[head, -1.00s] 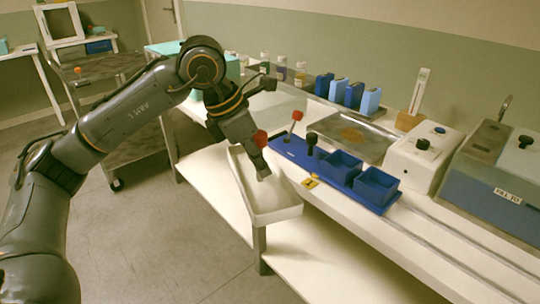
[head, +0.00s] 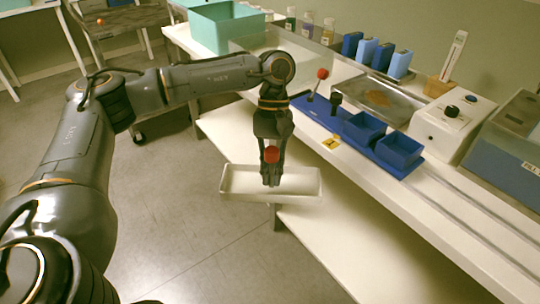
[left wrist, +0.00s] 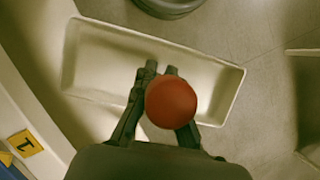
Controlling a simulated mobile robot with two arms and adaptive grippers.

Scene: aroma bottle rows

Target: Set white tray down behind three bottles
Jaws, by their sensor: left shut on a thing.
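The long white tray (head: 303,184) hangs in front of the bench, over the floor and the near edge of a low shelf. My left gripper (head: 271,183) points down into it and is shut on it; the exact grip is partly hidden. A red ball (head: 272,155) sits at the fingers. The left wrist view shows the ball (left wrist: 171,101) between my fingers (left wrist: 160,72) and the tray (left wrist: 105,58) beyond. Three small bottles, green (head: 290,20), purple (head: 307,25) and yellowish (head: 328,31), stand at the back of the bench. My right gripper is out of view.
A blue rack (head: 345,138) with a red-knobbed stick (head: 322,74) and open bins lies near the bench's front edge. Blue boxes (head: 374,52), a metal plate (head: 375,98) and a white device (head: 455,125) stand behind. A teal bin (head: 225,28) is at the far left end.

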